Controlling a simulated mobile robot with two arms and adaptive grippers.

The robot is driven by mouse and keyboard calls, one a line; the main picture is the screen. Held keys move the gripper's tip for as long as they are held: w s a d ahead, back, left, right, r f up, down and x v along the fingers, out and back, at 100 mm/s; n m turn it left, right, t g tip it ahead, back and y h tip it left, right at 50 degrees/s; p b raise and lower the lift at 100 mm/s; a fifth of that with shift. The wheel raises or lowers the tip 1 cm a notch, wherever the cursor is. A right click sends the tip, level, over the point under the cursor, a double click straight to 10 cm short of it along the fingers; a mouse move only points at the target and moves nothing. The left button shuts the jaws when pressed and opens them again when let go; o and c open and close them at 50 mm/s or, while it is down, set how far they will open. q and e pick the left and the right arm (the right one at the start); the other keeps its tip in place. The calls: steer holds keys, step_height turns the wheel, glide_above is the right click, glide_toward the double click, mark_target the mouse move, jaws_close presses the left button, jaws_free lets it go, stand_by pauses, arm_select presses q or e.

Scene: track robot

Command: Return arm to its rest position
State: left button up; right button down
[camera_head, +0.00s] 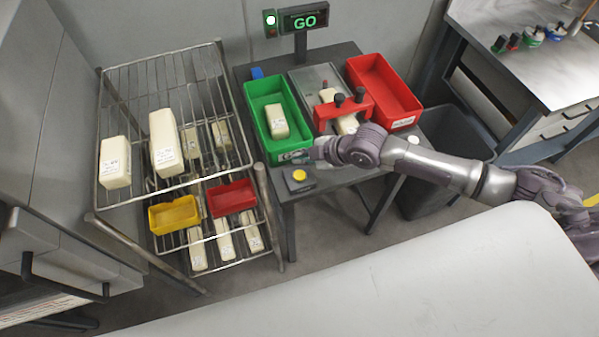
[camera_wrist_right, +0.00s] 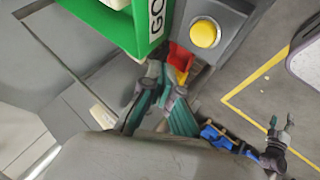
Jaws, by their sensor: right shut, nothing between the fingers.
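My right arm (camera_head: 440,165) reaches in from the right in the head view, its forearm stretched leftward over the front of the dark work table (camera_head: 343,178). My right gripper (camera_head: 318,153) is shut and empty, just in front of the green bin (camera_head: 297,156) and near the yellow button (camera_head: 299,175). In the right wrist view the shut fingers (camera_wrist_right: 157,75) point toward the green bin (camera_wrist_right: 120,22) and the yellow button (camera_wrist_right: 205,33). I see no left gripper in the head view.
The green bin holds a pale block (camera_head: 276,121). A red bin (camera_head: 384,85) and a red frame (camera_head: 343,113) over pale blocks stand on the table. A wire rack (camera_head: 172,187) with blocks and small bins is at left. The display (camera_head: 304,19) reads GO.

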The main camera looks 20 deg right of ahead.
stand_by(0.5)
steer(key=s+a+m, duration=0.5)
steer(key=s+a, duration=0.2)
steer(key=s, duration=0.4)
steer(key=s+d+r+m+g+h, duration=0.1)
steer(key=s+d+m+g+h, duration=0.35)
steer(key=s+d+m, duration=0.85)
step_height(320, 180, down, 31)
steer(key=s+n+h+b, duration=0.2)
steer(key=s+b, duration=0.1)
steer(key=b, duration=0.1)
steer(key=s+d+f+g+b, duration=0.1)
steer(key=s+d+f+b, duration=0.1)
steer(key=s+f, duration=1.3)
step_height(320, 180, down, 3)
steer(key=shift+s+r+n, duration=0.15)
steer(key=shift+s+n, duration=0.15)
steer(key=shift+s, duration=0.1)
